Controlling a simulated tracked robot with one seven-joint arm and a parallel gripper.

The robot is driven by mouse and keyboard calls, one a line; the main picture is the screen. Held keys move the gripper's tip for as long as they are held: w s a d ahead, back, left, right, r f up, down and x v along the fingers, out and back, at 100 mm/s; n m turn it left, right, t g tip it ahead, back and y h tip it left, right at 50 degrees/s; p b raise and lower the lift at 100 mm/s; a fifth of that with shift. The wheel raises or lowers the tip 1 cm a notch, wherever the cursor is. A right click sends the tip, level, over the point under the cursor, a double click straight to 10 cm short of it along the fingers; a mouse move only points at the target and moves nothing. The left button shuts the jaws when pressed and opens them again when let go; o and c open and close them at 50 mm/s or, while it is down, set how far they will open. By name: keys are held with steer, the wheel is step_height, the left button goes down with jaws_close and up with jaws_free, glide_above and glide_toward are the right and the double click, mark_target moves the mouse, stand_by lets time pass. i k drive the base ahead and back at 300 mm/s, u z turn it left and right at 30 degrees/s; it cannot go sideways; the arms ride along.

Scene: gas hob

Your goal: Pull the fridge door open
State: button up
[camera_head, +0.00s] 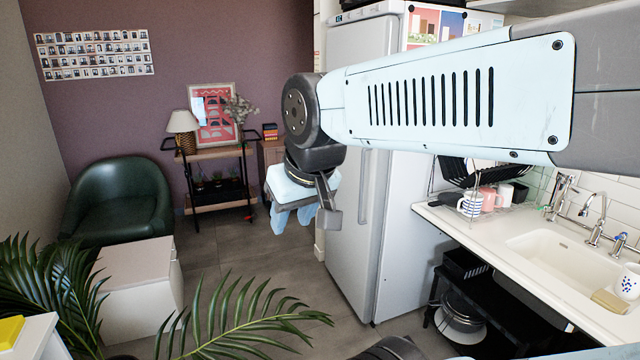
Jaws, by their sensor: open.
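The tall white fridge (410,255) stands right of centre, partly covered by my arm. Its door (345,255) faces left and looks shut. A long vertical handle (363,200) runs down the door near its right edge; its upper end is hidden behind my arm. My gripper (291,220) points down to the left of the door. It is open and holds nothing that I can see. It appears apart from the handle.
A sink counter (475,235) with mugs stands right of the fridge. A palm plant (235,320) and a white cabinet (135,285) are at lower left. A green armchair (118,195) and a shelf cart (215,155) stand behind. The floor (270,265) before the door is clear.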

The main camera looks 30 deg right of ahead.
mark_target(353, 253)
steer(key=z, duration=0.15)
steer(key=i, duration=1.35)
steer(key=z, duration=0.35)
